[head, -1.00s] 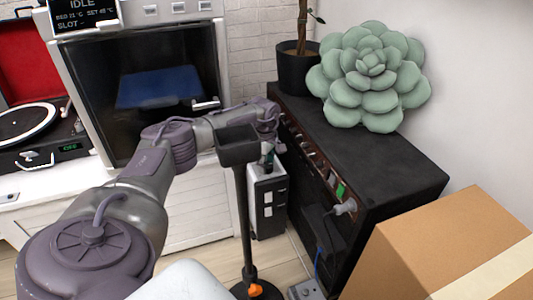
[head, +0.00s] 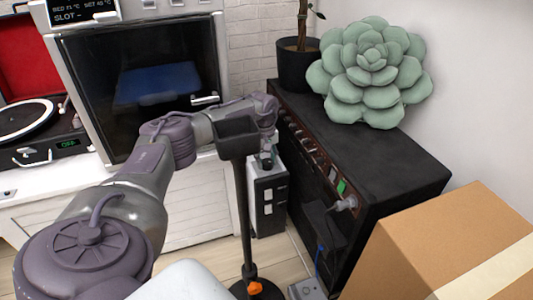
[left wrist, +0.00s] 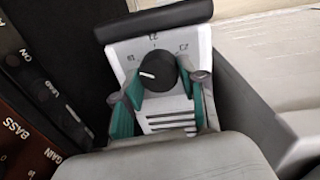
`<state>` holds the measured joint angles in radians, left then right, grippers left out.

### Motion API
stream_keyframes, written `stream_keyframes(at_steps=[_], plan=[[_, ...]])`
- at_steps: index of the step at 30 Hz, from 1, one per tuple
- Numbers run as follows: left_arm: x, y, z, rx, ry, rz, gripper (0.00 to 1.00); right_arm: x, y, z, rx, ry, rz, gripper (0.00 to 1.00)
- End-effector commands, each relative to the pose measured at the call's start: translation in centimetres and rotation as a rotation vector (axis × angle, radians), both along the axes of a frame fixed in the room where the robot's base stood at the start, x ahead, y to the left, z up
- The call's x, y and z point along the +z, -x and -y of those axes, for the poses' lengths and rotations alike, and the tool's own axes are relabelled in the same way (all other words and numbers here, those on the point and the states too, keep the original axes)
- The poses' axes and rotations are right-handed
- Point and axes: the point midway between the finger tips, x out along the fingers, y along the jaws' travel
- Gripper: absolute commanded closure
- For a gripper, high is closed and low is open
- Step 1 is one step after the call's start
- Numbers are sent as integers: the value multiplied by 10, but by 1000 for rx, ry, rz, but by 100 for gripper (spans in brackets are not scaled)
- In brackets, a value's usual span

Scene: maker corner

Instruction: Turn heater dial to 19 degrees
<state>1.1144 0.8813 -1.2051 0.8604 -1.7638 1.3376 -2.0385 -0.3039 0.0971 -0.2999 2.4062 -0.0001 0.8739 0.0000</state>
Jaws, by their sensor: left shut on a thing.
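The heater (head: 268,203) is a narrow white and dark box on the floor beside the black amplifier cabinet. In the left wrist view, its white top panel (left wrist: 164,48) carries a round black dial (left wrist: 163,73) and several dark slots. The dial's white mark points left and slightly up. Small numbers ring the dial: 21 at the top, one at the right that looks like 23, and a blurred one at the left that may be 19. My left gripper (left wrist: 160,88) is shut on the dial, one green-padded finger on each side. In the head view the left gripper (head: 266,160) is above the heater. My right gripper is not visible.
The black amplifier (head: 365,165) stands right of the heater, with a green succulent (head: 370,70) and a dark plant pot (head: 297,68) on top. A black stand (head: 246,215) rises in front of the heater. A cardboard box (head: 425,240) is at the lower right.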

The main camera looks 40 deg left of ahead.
Motion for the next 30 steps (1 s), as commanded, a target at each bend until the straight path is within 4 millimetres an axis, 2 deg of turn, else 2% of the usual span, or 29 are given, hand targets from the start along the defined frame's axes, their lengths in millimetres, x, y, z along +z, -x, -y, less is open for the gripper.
stream_keyframes(at_steps=[12,13,17,26,30], plan=[[0,0,-1,-5,-1,1,93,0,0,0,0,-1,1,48],[0,0,-1,-5,-1,1,53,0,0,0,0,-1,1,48],[0,0,-1,-5,-1,1,33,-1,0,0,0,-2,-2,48],[1,0,0,-5,0,0,33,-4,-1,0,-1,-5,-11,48],[13,-1,0,-5,0,3,33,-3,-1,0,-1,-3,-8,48]])
